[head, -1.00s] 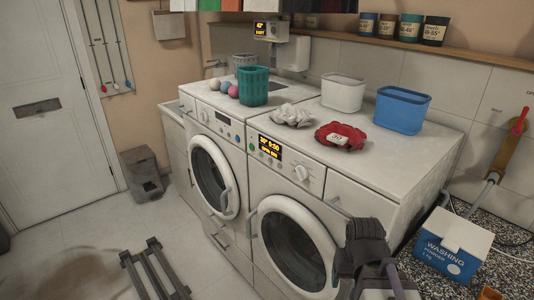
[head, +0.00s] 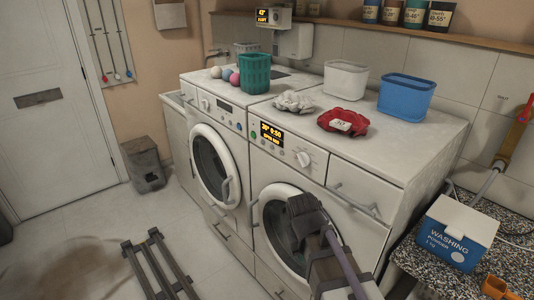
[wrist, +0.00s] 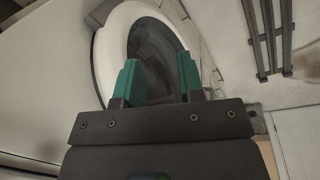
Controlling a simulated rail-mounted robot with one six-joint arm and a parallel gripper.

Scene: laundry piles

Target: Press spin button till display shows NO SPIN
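The right front-loading machine (head: 345,205) has a lit display (head: 272,133) with amber text. Its top line looks like 30° 0:50; the lower line is too small to read surely. A green-lit button (head: 252,136) sits left of the display and a white dial (head: 304,160) to its right. I cannot tell which button is spin. My gripper (head: 303,207) is in front of this machine's round door, below the panel; its fingers are hidden there. In the wrist view my gripper (wrist: 160,75) shows two green fingers apart and empty, with a round door (wrist: 150,45) beyond.
A second machine (head: 217,132) stands left, with its own panel. On top are a green basket (head: 255,73), white cloth (head: 294,102), red cloth (head: 343,121), and white and blue tubs (head: 405,98). A washing powder box (head: 455,233) stands right. A dark rack (head: 158,265) is on the floor.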

